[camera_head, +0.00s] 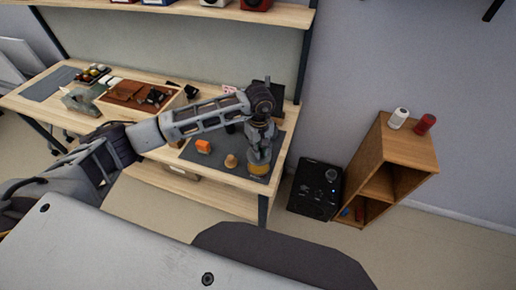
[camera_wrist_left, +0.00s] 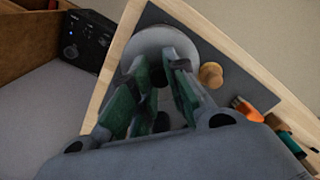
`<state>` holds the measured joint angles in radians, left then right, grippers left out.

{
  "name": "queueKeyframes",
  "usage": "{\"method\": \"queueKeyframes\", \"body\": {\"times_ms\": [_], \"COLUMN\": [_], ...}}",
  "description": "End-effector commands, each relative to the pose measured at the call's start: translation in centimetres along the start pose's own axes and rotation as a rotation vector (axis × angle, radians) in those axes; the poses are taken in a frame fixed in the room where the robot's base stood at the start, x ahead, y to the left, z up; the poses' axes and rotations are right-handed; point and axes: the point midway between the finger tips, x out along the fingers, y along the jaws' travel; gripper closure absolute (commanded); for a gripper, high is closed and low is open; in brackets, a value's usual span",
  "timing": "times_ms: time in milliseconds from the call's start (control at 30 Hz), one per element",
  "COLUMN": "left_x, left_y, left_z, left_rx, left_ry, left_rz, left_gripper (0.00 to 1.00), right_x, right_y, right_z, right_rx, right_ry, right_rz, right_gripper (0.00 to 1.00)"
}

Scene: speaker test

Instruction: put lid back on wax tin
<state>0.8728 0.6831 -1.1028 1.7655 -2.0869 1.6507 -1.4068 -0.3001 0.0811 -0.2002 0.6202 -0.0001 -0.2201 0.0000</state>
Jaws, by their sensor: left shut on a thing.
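My left gripper (camera_head: 260,155) is low over the right end of the workbench, pointing down at the grey mat. It is shut on what looks like the pale grey round lid (camera_wrist_left: 160,38), which shows beyond its green-padded fingers in the left wrist view. The round orange-yellow wax tin (camera_head: 259,170) is directly below the gripper, on the mat. The lid covers the tin in the left wrist view. I cannot tell whether lid and tin touch. My right gripper is not in view.
A brown leather piece (camera_head: 127,93) and small items lie farther left. A black speaker-like box (camera_head: 315,190) and wooden shelf (camera_head: 405,150) stand right of the bench.

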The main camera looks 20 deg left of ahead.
Motion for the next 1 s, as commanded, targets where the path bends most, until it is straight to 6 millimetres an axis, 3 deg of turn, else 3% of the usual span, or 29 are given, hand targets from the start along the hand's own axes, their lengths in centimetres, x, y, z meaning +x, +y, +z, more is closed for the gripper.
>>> {"method": "queueKeyframes", "body": {"times_ms": [1000], "left_x": [1.0], "left_y": [0.17], "left_z": [-0.42], "left_rx": [-0.851], "left_ry": [0.001], "left_rz": [0.001], "left_gripper": [1.0], "right_x": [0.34], "right_y": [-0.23], "right_z": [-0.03], "right_rx": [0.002], "right_ry": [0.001], "right_rz": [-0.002], "right_gripper": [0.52]}}
